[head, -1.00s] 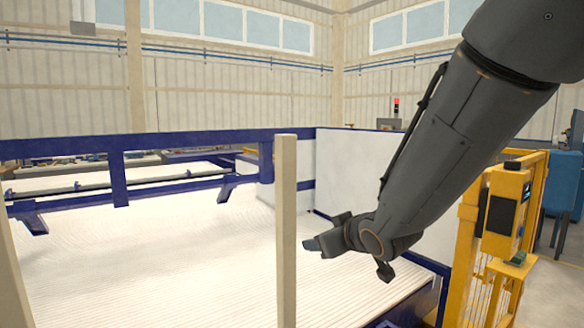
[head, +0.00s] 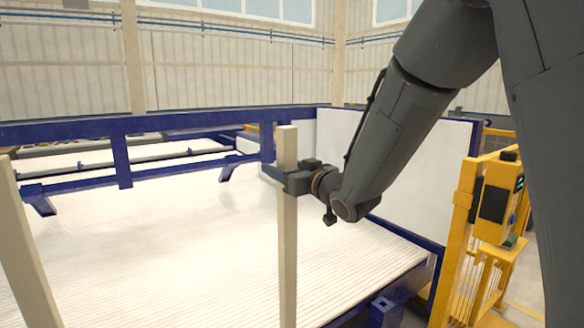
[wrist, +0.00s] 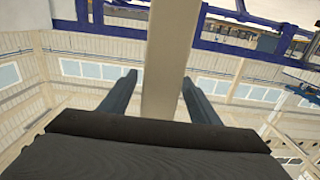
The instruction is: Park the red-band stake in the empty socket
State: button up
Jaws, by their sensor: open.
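A pale upright stake (head: 288,235) stands at the middle of the head view, and its upper part shows between my fingers in the wrist view (wrist: 172,50). No red band shows on it in these frames. My gripper (head: 275,172) is open at the stake's upper part, a little below its top. In the wrist view my gripper (wrist: 159,77) has one finger on each side of the stake; I cannot tell whether either touches it. A second pale stake (head: 28,245) stands at the left edge of the head view. No socket is visible; the stakes' lower ends are out of frame.
A wide white ribbed bed (head: 180,240) lies behind the stakes, with a blue frame rail (head: 190,122) across its back. A white panel (head: 400,165) stands at its right. A yellow guard post (head: 465,230) with a control box (head: 497,205) is farther right.

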jog(key=shift+x, duration=1.05)
grip_shut()
jog(key=shift+r+p, duration=3)
jog(key=shift+r, duration=1.5)
notch_tip(320, 180, up, 12)
jog(key=p, duration=0.5)
send_over(279, 132)
jog(key=w, duration=0.4)
jog(key=shift+w+a, duration=0.15)
jog(key=shift+w, duration=0.05)
